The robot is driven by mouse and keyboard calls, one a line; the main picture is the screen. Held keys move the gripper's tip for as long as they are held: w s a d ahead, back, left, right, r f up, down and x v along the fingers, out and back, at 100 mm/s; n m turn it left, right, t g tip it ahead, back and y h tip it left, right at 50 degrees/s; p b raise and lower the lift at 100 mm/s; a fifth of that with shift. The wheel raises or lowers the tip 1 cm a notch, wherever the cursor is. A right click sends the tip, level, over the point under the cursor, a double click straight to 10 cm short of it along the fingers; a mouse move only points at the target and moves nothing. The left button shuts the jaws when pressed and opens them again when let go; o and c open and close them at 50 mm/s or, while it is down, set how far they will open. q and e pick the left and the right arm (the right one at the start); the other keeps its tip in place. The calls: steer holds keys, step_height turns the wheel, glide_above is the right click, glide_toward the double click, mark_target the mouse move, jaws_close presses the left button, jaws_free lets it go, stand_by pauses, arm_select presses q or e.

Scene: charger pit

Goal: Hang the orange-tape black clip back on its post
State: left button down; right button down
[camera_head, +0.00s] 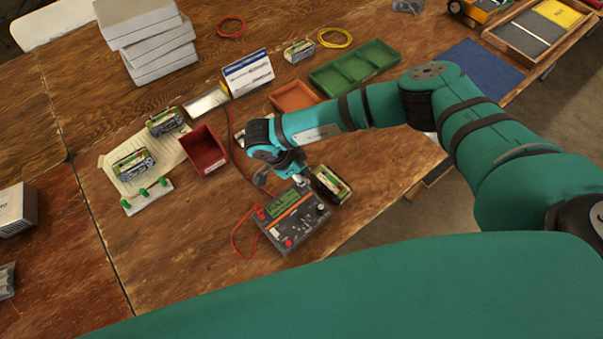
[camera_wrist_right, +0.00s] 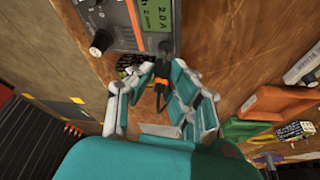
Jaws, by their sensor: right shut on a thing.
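The charger (camera_head: 286,226), a dark box with an orange stripe, stands near the table's front edge. It also shows at the top of the right wrist view (camera_wrist_right: 150,15), with a display reading 2.0 A. My right gripper (camera_head: 287,176) is just behind the charger. In the right wrist view its fingers (camera_wrist_right: 160,80) are shut on the black clip (camera_wrist_right: 162,68), which has an orange band. The clip is close to the charger's lower edge in that view; I cannot tell whether they touch. The clip's post cannot be told apart. My left gripper is not in view.
A battery pack (camera_head: 330,185) stands right beside the charger. A red bin (camera_head: 204,150), an orange tray (camera_head: 294,96) and a green tray (camera_head: 355,66) lie farther back. A red lead (camera_head: 234,238) loops at the charger's left. Bare wood is free at front left.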

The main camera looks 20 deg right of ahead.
mark_target(302, 174)
stand_by(0.7)
steer(key=c, duration=1.2)
jaws_free()
steer(key=shift+o, duration=0.2)
steer(key=shift+o, duration=0.8)
steer(key=shift+r, duration=0.1)
steer(key=shift+r+p, duration=2.05)
steer(key=shift+r, duration=1.55)
